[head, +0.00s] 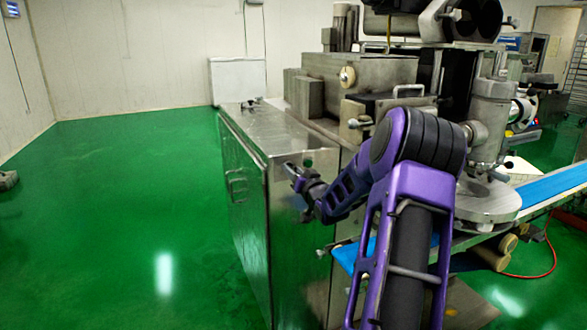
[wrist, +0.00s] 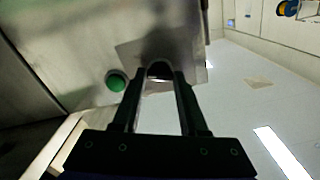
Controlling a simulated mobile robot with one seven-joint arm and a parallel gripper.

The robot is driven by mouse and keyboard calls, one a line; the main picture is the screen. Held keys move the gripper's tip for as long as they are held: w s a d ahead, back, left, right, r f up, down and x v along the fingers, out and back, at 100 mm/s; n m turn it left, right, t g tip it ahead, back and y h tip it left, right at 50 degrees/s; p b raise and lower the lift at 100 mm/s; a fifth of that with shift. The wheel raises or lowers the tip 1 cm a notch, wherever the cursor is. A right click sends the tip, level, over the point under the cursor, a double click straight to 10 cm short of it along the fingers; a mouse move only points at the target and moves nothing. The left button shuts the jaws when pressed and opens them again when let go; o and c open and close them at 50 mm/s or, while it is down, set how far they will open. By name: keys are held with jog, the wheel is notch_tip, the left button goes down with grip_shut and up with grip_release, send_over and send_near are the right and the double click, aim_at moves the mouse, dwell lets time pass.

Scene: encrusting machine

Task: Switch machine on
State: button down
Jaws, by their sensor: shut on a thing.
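The encrusting machine (head: 350,80) stands at the centre right of the head view, on a steel cabinet with a panel on its end. A round green button (wrist: 117,80) sits on the steel panel, left of my fingers in the wrist view. It also shows small and dark green in the head view (head: 308,163). My gripper (wrist: 161,72) is shut on a small dark knob (wrist: 160,67) on that panel, beside the green button. The knob is partly hidden by the fingertips, so its turned position cannot be told. In the head view my gripper (head: 294,171) is at the panel.
The green floor (head: 130,200) is clear left of the cabinet (head: 245,200). A blue conveyor belt (head: 550,187) reaches out at the right. A red hose (head: 545,265) lies on the floor at the lower right. The steel cabinet top (head: 265,125) is mostly bare.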

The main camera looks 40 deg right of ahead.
jog(key=m+p, duration=0.2)
jog(key=m, duration=0.3)
jog(key=shift+m, duration=0.4)
dwell(0.4)
jog(key=shift+c, duration=2.2)
grip_release()
jog(key=shift+s, duration=0.1)
jog(key=v, duration=1.7)
jog(key=shift+s, duration=0.15)
